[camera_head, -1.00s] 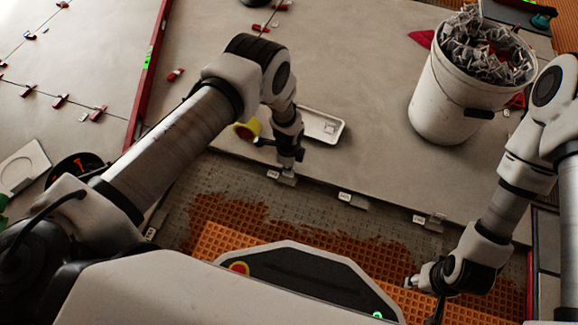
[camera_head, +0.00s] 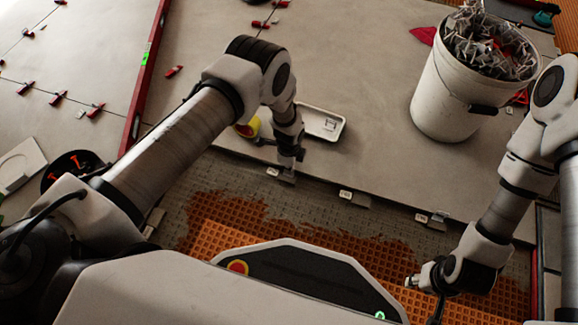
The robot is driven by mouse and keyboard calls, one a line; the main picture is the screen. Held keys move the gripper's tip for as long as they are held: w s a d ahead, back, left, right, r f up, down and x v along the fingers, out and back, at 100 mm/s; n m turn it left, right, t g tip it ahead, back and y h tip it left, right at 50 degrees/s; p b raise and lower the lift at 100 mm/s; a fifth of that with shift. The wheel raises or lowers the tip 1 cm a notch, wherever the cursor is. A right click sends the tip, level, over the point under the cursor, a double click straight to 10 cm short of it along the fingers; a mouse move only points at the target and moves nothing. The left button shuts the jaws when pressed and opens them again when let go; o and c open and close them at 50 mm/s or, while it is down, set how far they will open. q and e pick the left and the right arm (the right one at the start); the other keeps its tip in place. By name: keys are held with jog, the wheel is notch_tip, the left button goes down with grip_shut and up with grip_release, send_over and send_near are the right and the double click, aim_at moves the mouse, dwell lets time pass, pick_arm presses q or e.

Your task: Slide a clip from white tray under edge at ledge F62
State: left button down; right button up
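The white tray (camera_head: 338,136) lies on the large grey tile (camera_head: 375,165), with one small clip (camera_head: 329,124) visible in it. Along the tile's front edge sit several ledges with small white labels: a left ledge (camera_head: 282,176), a middle ledge (camera_head: 352,197) and a right ledge (camera_head: 432,220). Their label text is too small to read. My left gripper (camera_head: 285,171) points down at the left ledge by the tile edge; its fingertips are too small to judge. My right gripper (camera_head: 422,283) hangs low over the orange mat, away from the tray; its fingers are partly hidden.
A white bucket (camera_head: 437,105) full of grey clips stands on the tile at right. A yellow object (camera_head: 248,128) is beside my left forearm. A red rail (camera_head: 146,75) runs along the left. Orange waffle matting (camera_head: 235,222) lies in front of the tile.

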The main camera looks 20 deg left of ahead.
pick_arm(q)
jog(key=shift+w, duration=0.4)
dwell(0.8)
jog(key=c, duration=1.2)
grip_release()
jog(key=shift+c, duration=0.2)
jog(key=shift+r, duration=0.1)
notch_tip(320, 180, up, 12)
